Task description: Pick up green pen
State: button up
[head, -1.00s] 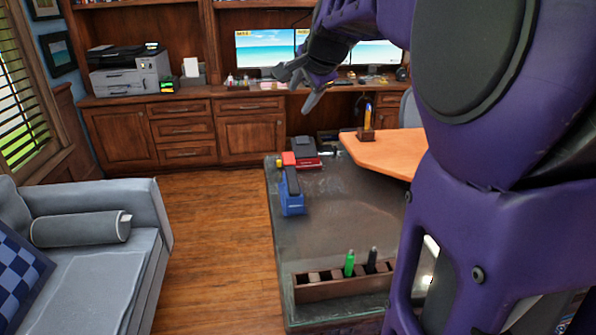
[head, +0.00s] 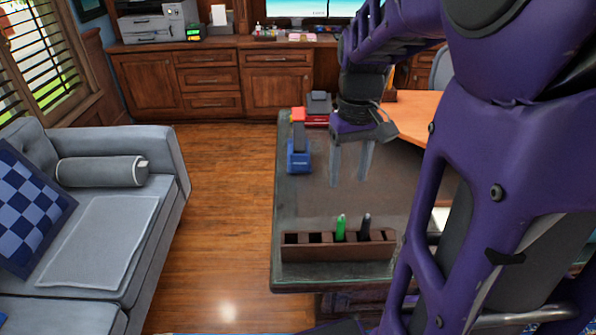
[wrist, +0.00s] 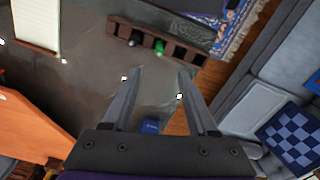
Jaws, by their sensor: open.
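The green pen (head: 341,228) stands upright in a slot of a brown wooden pen holder (head: 290,252) near the front edge of the dark desk. A black pen (head: 366,226) stands in the holder to its right. My gripper (head: 350,184) points down above the desk, behind and above the holder, with its fingers apart and nothing between them. In the wrist view the green pen (wrist: 159,46) shows end-on in the holder (wrist: 196,57), beyond the tips of my open gripper (wrist: 154,76).
A blue stapler-like object (head: 299,155) and a red item (head: 315,118) lie farther back on the dark desk (head: 310,200). An orange desktop (head: 420,120) adjoins at the right. A grey sofa (head: 105,235) stands left, with wood floor between.

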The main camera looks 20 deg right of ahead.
aim_at(341, 229)
notch_tip(341, 229, down, 17)
jog(key=b, duration=0.3)
jog(key=shift+w+d+b, duration=0.1)
jog(key=shift+w+b, duration=0.05)
jog(key=shift+b, duration=0.25)
grip_shut()
